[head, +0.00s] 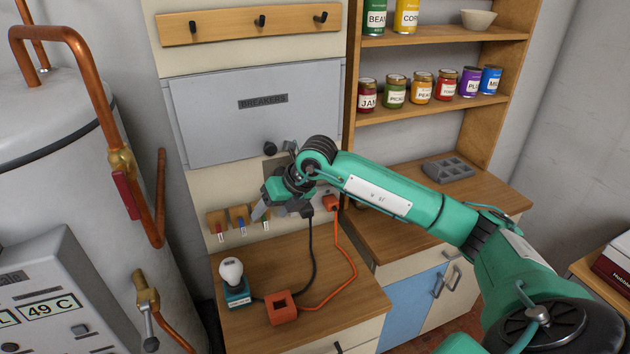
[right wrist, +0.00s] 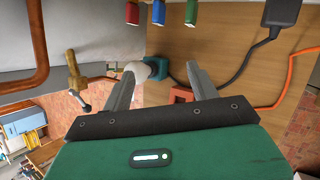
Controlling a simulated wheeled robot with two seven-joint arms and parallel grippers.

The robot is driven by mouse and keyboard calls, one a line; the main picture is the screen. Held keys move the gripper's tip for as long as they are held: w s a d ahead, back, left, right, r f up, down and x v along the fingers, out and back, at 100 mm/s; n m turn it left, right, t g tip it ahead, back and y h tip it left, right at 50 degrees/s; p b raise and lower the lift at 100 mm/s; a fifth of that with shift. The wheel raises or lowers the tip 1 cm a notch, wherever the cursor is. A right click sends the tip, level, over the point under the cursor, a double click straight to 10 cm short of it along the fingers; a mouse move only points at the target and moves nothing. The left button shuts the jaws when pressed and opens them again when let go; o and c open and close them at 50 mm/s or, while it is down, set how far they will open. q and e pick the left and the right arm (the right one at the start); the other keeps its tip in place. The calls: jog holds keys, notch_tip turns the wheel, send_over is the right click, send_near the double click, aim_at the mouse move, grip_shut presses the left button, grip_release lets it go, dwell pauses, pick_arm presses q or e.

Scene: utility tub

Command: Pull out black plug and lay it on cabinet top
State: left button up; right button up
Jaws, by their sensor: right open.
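The black plug (head: 307,211) sits at the wall just right of my right gripper (head: 268,204), partly hidden by it. It also shows at the top right of the right wrist view (right wrist: 281,12), outside the fingers. Its black cord (head: 312,255) hangs down to the teal lamp base (head: 237,294) with a white bulb. My right gripper is open and empty, its fingers apart in the right wrist view (right wrist: 161,70). The wooden cabinet top (head: 350,297) lies below it. My left gripper is not in view.
An orange plug (head: 331,202) is right of the black one, with an orange cord to an orange block (head: 282,308) on the cabinet top. Red, blue and green-tipped pieces (head: 241,222) hang on the wall at left. The cabinet top's front right is clear.

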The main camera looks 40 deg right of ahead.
aim_at(308, 210)
jog(key=d+r+m+h, duration=0.25)
jog(key=d+h, duration=0.25)
jog(key=d, duration=0.8)
jog(key=shift+g, duration=0.4)
jog(key=p+x, duration=0.1)
jog(key=x, duration=0.3)
jog(key=p+x, duration=0.2)
jog(key=x, duration=0.2)
jog(key=w+p+x, duration=0.1)
jog(key=x, duration=0.3)
jog(key=shift+a+r, duration=0.1)
jog(key=shift+w+f+n+p, duration=0.2)
jog(key=shift+f+n+p, duration=0.1)
jog(key=shift+f, duration=0.35)
jog(key=c, duration=1.1)
jog(key=shift+s, duration=0.2)
jog(key=shift+s+a, duration=0.1)
jog(key=shift+s, duration=0.55)
